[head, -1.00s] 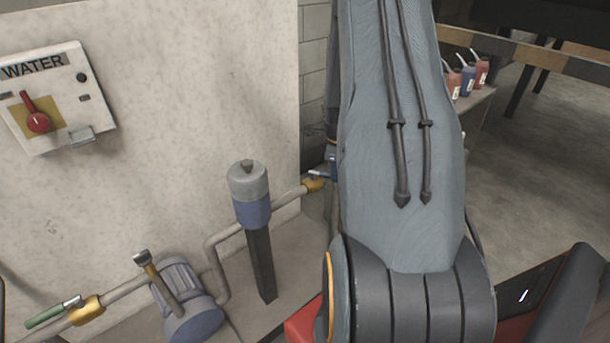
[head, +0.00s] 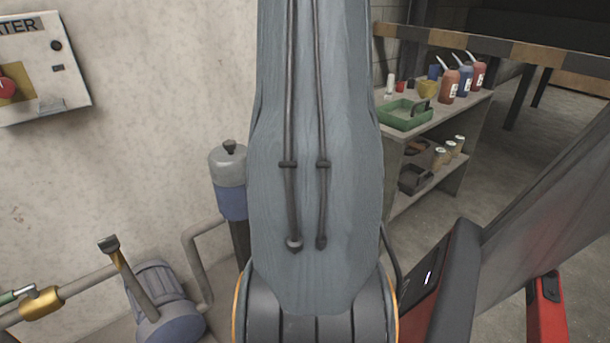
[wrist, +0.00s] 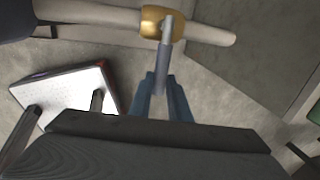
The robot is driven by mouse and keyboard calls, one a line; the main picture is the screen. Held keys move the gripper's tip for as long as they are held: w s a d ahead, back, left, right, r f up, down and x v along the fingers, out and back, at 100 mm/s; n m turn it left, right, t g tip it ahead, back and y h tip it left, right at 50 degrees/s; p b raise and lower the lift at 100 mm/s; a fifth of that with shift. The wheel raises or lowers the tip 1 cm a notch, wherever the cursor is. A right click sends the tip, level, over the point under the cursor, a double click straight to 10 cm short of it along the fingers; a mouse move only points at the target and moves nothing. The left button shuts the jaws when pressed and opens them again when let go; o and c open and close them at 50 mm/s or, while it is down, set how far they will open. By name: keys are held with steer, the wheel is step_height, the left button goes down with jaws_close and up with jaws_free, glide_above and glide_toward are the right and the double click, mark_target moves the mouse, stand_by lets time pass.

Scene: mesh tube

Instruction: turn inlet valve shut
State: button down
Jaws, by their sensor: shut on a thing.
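In the wrist view, a brass valve (wrist: 153,22) sits on a pale pipe at the top of the picture. Its grey metal lever (wrist: 164,62) points down toward me. My gripper (wrist: 160,98), with two blue-grey fingers, is shut on the lever's near end. In the head view, my own arm covers this valve and the gripper. A second brass valve (head: 40,302) with a green-sleeved lever (head: 10,296) shows at the lower left, apart from my arm.
A blue-grey pump (head: 160,300) and an upright filter housing (head: 229,180) stand along the pipe, left of my arm. A white WATER box (head: 70,95) hangs on the wall. A shelf (head: 440,125) with bottles and a green tray stands to the right. Floor beyond it is open.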

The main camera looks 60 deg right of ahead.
steer(key=shift+w+a, duration=0.1)
stand_by(0.4)
steer(key=c, duration=1.6)
jaws_free()
steer(key=shift+c, duration=0.2)
step_height(320, 180, up, 8)
steer(key=a, duration=0.1)
steer(key=shift+w+a+f, duration=0.15)
steer(key=shift+w+a, duration=0.05)
steer(key=shift+w, duration=0.05)
